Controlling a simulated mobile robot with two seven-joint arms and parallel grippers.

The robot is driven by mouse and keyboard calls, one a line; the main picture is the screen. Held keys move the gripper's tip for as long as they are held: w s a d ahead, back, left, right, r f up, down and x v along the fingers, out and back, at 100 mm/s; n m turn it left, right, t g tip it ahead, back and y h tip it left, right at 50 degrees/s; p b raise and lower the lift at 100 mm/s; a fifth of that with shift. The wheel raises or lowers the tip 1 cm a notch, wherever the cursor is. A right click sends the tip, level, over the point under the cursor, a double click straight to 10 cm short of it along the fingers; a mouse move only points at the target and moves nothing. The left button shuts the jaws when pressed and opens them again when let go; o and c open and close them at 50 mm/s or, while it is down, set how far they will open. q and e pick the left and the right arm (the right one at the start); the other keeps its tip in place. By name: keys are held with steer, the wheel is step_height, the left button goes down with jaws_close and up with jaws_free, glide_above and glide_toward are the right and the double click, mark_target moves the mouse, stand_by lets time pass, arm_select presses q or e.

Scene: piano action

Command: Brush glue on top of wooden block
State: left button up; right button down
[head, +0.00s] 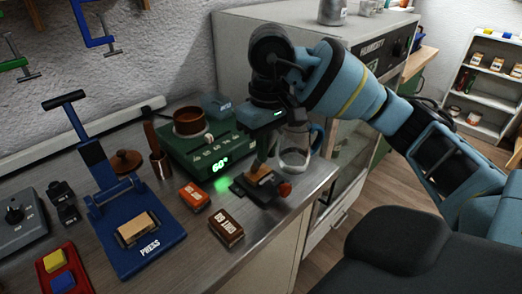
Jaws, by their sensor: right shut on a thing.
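My right gripper (264,142) points down over the right part of the metal bench. It is shut on a slim thing that looks like the brush, mostly hidden by the fingers. Right below is a small brown wooden block (259,174), in a dark holder with a red knob. I cannot tell whether the brush touches the block. A brown pot (190,121), perhaps the glue pot, sits on a green heater (206,152) reading 60. A second light wooden block (138,229) lies in the blue press (150,251). My left gripper is out of view.
An orange box (194,196) and a brown box (226,228) lie in front of the heater. A red tray (62,270) is at front left.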

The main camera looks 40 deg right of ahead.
steer(key=d, duration=0.3)
steer(key=shift+w+f+b, duration=0.1)
steer(key=shift+b, duration=0.2)
steer(key=shift+a+p, duration=0.55)
steer(key=shift+a, duration=1.8)
steer(key=shift+d, duration=0.15)
steer(key=d, duration=0.4)
steer(key=shift+d+r+b, duration=0.2)
steer(key=shift+r+b, duration=0.05)
steer(key=shift+b, duration=0.15)
steer(key=shift+a+f+p, duration=0.15)
steer(key=shift+a+p, duration=0.25)
steer(key=shift+a, duration=2)
